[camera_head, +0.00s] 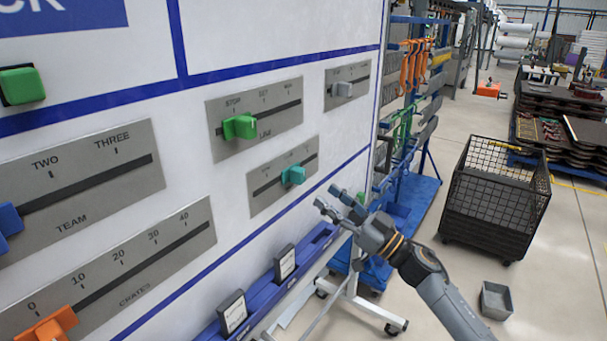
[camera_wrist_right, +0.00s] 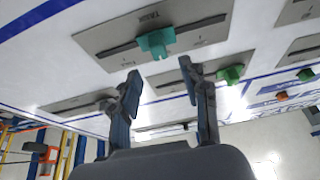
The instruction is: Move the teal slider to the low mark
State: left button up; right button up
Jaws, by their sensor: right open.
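The teal slider (camera_head: 293,175) sits on a slot in a small grey plate (camera_head: 262,205) on the white wall board, a little right of the slot's middle in the head view. The plate's mark labels are too small to read. In the right wrist view the teal slider (camera_wrist_right: 156,42) lies just beyond my fingertips, roughly in line with the gap between them. My right gripper (camera_head: 328,197) is open and empty, to the right of and slightly below the slider, apart from it; it also shows in the right wrist view (camera_wrist_right: 160,72). My left gripper is not in view.
A blue ledge (camera_head: 262,293) with dark-framed cards runs below. A black mesh cage (camera_head: 495,195) stands on the floor right.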

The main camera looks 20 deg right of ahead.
aim_at(303, 178)
jog(key=p+x, duration=0.1)
jog(key=x, duration=0.7)
jog(key=shift+w+f+p, duration=0.15)
jog(key=shift+p, duration=0.15)
jog(key=shift+c, duration=0.2)
grip_shut()
